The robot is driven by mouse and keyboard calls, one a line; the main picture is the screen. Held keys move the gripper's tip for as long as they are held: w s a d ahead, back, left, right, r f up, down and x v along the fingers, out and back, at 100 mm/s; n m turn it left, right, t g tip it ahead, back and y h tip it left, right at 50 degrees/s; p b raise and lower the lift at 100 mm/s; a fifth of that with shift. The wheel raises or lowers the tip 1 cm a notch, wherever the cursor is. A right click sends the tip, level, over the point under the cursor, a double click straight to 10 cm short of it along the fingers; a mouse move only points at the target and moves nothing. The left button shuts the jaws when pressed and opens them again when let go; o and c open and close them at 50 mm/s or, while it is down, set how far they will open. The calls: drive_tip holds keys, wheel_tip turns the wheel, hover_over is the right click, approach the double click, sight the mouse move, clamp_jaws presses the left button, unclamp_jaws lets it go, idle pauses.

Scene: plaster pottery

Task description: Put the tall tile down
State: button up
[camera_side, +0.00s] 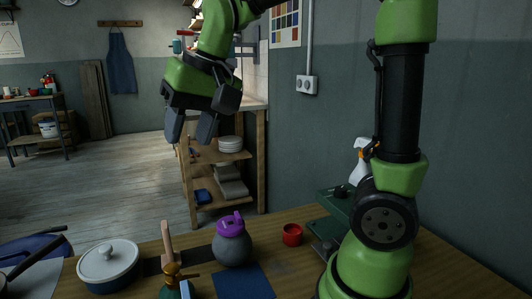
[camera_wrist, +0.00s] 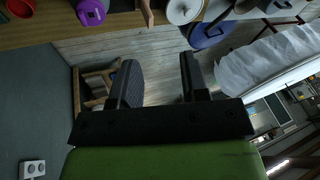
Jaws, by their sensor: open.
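A tall, narrow, pinkish-brown tile (camera_side: 168,243) stands upright on the wooden table, by a dark strip (camera_side: 200,256), between a lidded pot and a grey jar. Its lower part is partly hidden by a bottle in front. A narrow brown piece at the top of the wrist view (camera_wrist: 147,13) looks like the same tile. My gripper (camera_side: 190,130) is high above the table, open, with nothing between its fingers. The wrist view also shows the open fingers (camera_wrist: 158,70) apart and empty. The gripper and tile are well apart.
A blue pot with white lid (camera_side: 109,262) stands left of the tile; a grey jar with purple top (camera_side: 232,246) stands right. A red cup (camera_side: 292,234), blue square (camera_side: 243,283) and amber-topped bottle (camera_side: 178,278) are nearby. A shelf (camera_side: 222,156) stands behind.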

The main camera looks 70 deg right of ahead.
drive_tip(key=s+a+f+n+t+y, duration=0.1)
drive_tip(key=s+a+n+t, duration=0.1)
drive_tip(key=s, duration=1.1)
drive_tip(key=shift+f+t, duration=0.2)
drive_tip(key=shift+t, duration=0.4)
